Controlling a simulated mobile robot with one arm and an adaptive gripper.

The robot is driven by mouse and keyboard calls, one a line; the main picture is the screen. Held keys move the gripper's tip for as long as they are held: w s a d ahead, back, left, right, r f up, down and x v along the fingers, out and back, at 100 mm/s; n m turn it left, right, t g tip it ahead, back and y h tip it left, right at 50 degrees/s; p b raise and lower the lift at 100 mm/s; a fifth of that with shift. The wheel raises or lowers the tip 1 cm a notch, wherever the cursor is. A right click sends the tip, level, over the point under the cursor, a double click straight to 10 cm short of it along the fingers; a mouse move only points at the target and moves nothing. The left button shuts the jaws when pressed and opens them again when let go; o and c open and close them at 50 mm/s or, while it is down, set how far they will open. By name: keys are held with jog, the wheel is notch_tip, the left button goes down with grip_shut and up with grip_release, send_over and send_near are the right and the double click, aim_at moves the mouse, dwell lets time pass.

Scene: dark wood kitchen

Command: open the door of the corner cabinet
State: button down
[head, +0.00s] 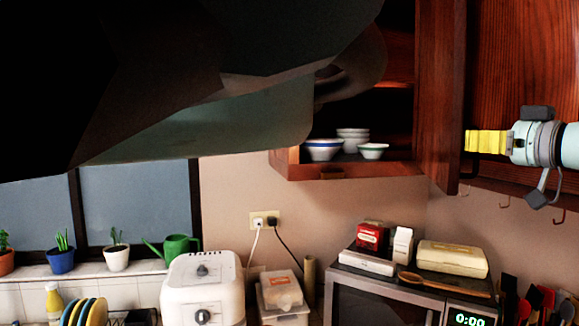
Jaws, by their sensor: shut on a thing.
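The corner cabinet (355,170) hangs on the wall at upper centre and is open, with stacked bowls (324,150) inside. Its dark red-brown door (438,100) stands swung out at the right side of the opening. My gripper (472,141), with yellow fingers and a pale teal wrist, is at the right, against the door's near edge. It is shut at a dark handle (469,166), mostly hidden by the fingers.
My arm fills the upper left and hides part of the cabinet. Below are a white appliance (203,290), a microwave (390,303) with boxes on top and a utensil cluster (535,300). Potted plants (117,257) line the windowsill. Hooks (505,202) hang under the right cabinet.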

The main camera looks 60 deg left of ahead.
jog(key=shift+w, duration=0.15)
jog(key=c, duration=1)
grip_release()
jog(key=shift+a+r, duration=0.15)
jog(key=shift+c, duration=0.2)
jog(key=s+d, duration=0.1)
jog(key=d, duration=1.1)
jog(key=shift+s, duration=0.35)
